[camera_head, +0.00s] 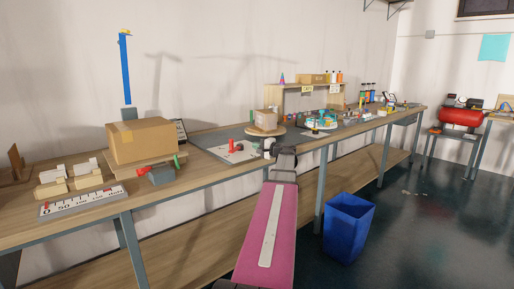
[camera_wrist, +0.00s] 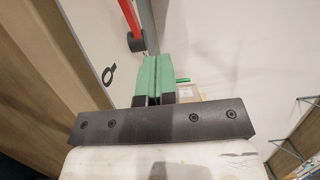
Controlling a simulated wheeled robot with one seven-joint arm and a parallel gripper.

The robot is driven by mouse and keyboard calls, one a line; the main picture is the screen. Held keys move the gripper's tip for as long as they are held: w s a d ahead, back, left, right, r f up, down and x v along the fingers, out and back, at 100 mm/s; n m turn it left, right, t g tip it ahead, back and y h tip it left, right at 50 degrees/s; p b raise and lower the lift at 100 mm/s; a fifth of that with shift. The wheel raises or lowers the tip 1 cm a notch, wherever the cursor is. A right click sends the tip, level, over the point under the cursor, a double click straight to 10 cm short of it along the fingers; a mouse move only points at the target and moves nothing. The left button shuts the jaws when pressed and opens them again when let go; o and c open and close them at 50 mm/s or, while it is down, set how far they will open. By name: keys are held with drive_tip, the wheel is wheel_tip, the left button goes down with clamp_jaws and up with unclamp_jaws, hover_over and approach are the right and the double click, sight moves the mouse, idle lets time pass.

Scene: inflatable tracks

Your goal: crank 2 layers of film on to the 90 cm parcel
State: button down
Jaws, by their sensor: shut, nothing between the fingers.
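A large brown cardboard parcel (camera_head: 140,140) sits on a wooden board on the left part of the bench. A smaller parcel (camera_head: 266,120) sits on a round wooden turntable (camera_head: 264,131) farther right. I cannot read which one is 90 cm, and I can make out no film on either. My gripper (camera_head: 281,150) is in front of the bench near the smaller parcel. In the wrist view its green fingers (camera_wrist: 152,75) are shut together and empty. A red bar (camera_wrist: 130,14) with a black end is beyond them.
A white scale board (camera_head: 82,201) and pale blocks (camera_head: 70,178) lie at the bench's left. A blue post (camera_head: 126,70) stands behind the large parcel. Tools and a shelf crowd the right part of the bench.

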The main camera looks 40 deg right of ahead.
drive_tip(key=x, duration=0.6)
drive_tip(key=shift+w, duration=0.3)
drive_tip(key=shift+w+a, duration=0.2)
drive_tip(key=shift+a, duration=0.4)
drive_tip(key=shift+w+a, duration=0.15)
drive_tip(key=shift+a, duration=0.5)
drive_tip(key=shift+w+a, duration=0.3)
drive_tip(key=shift+a, duration=0.35)
drive_tip(key=shift+w+a+m+h, duration=0.15)
drive_tip(key=shift+a+m+h, duration=0.15)
drive_tip(key=shift+h, duration=0.1)
